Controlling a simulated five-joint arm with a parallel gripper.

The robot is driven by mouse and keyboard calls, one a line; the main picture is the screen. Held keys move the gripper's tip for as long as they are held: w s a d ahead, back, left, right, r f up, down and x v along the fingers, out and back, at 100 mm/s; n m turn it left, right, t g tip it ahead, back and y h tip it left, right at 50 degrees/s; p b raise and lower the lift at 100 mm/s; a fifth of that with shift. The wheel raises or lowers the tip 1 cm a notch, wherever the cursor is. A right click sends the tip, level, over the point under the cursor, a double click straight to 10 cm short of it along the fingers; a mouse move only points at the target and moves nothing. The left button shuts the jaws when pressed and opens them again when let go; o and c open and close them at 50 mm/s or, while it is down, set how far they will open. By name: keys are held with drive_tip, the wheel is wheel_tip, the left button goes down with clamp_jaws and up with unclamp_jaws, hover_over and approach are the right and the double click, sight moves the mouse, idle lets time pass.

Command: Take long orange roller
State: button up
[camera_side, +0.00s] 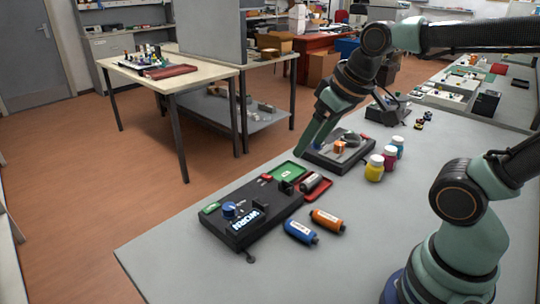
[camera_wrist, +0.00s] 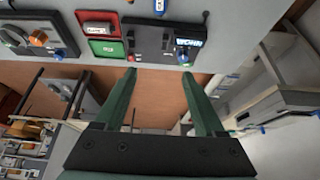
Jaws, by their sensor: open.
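An orange cartridge-like roller (camera_side: 327,219) lies on the grey table (camera_side: 190,265), in front of the black "WORN" device, beside a blue one (camera_side: 300,231). A smaller orange piece (camera_side: 340,147) sits on the farther black tray; an orange part also shows at the left of the wrist view (camera_wrist: 38,38). I cannot tell which is the long roller. My gripper (camera_wrist: 158,75) is open, with nothing between its fingers. In the side view it (camera_side: 304,152) hangs beyond the table's far edge, apart from both orange things.
Several coloured bottles (camera_side: 375,168) stand to the right.

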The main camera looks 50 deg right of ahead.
drive_tip(key=shift+o, duration=0.4)
drive_tip(key=shift+s+d+f, duration=0.15)
drive_tip(key=shift+s+f, duration=0.1)
drive_tip(key=shift+s, duration=0.25)
